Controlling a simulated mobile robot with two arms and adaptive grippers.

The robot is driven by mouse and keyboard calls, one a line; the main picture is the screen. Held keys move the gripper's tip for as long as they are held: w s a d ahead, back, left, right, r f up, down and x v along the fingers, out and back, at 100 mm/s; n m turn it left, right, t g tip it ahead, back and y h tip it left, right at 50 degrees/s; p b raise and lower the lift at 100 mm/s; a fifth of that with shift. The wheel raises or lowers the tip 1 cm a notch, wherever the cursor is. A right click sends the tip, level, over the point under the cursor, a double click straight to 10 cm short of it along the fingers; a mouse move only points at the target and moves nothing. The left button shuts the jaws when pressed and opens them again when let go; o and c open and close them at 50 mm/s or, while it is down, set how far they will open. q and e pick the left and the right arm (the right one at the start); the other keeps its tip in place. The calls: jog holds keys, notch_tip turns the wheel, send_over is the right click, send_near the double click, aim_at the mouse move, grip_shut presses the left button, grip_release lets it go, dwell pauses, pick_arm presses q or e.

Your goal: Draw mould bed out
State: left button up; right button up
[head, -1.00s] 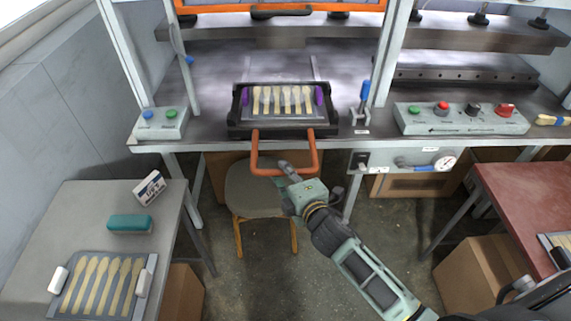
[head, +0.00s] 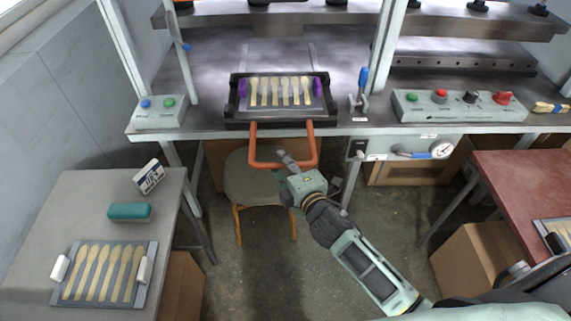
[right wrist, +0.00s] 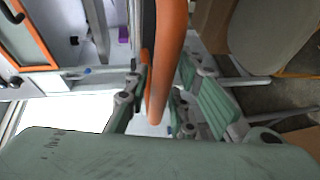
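The mould bed (head: 233,117) is a black tray on the press table, holding a grey mould plate with several pale wooden spoons and purple end blocks. Its orange U-shaped handle (head: 315,148) hangs out past the table's front edge. My right gripper (head: 287,160) is at the handle's front bar. In the right wrist view, the orange bar (right wrist: 168,50) runs between the two green fingers (right wrist: 163,88). The left finger appears against the bar; contact on the right side is unclear. My left gripper is out of view.
A side table (head: 75,215) at left holds a teal block (head: 129,212), a small box (head: 149,177) and a second spoon plate (head: 152,262). A stool (head: 252,185) stands below the handle. A control box (head: 460,107) sits right of the bed. A red table (head: 515,185) stands at right.

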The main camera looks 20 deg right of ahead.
jog(key=v, duration=1.2)
jog(key=shift+f, duration=0.1)
jog(key=s+d+f+m+g+h, duration=0.1)
jog(key=s+f+m+g, duration=0.15)
jog(key=f, duration=0.75)
jog(key=s+d+f+m+g, duration=0.15)
jog(key=s+f, duration=0.25)
jog(key=f, duration=0.6)
jog(key=s+d+f+m+g+h, duration=0.1)
jog(key=s+f+m+g, duration=0.2)
jog(key=f, duration=0.8)
jog(key=s+f+m+g, duration=0.2)
jog(key=s+f, duration=0.4)
jog(key=s, duration=0.3)
jog(key=s+f+m+g, duration=0.3)
jog(key=s+f, duration=0.4)
jog(key=s, duration=0.3)
jog(key=s+d+f+m+g, duration=0.1)
jog(key=s+f+m, duration=0.3)
jog(key=s, duration=0.6)
notch_tip(320, 180, down, 3)
jog(key=shift+r+g, duration=0.1)
jog(key=shift+g, duration=0.7)
